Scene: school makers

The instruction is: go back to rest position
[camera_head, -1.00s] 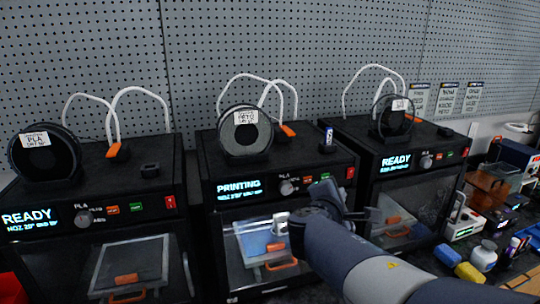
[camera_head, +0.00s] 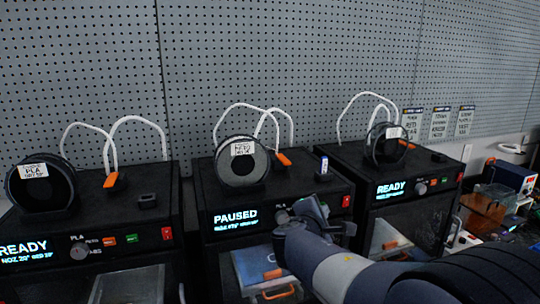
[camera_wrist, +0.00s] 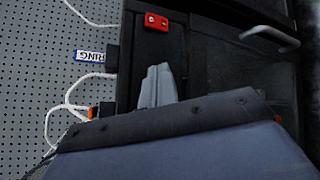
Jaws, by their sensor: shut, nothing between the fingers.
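My gripper (camera_head: 312,207) is in front of the middle printer's control panel, with my arm reaching in from the lower right. In the wrist view its grey fingers (camera_wrist: 158,84) are together and empty, against the dark printer front. The middle printer (camera_head: 335,186) shows PAUSED on its screen (camera_head: 236,219). My gripper and arm hide part of its knob and buttons. I cannot tell from these views whether the fingertips touch the panel.
Printers stand at left (camera_head: 95,210) and right (camera_head: 420,165), both showing READY. Filament spools and white tubes rise above the printers. A pegboard (camera_head: 300,50) is behind. Tools and boxes (camera_head: 490,200) crowd the bench at right. A red switch (camera_wrist: 157,22) is close to my fingers.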

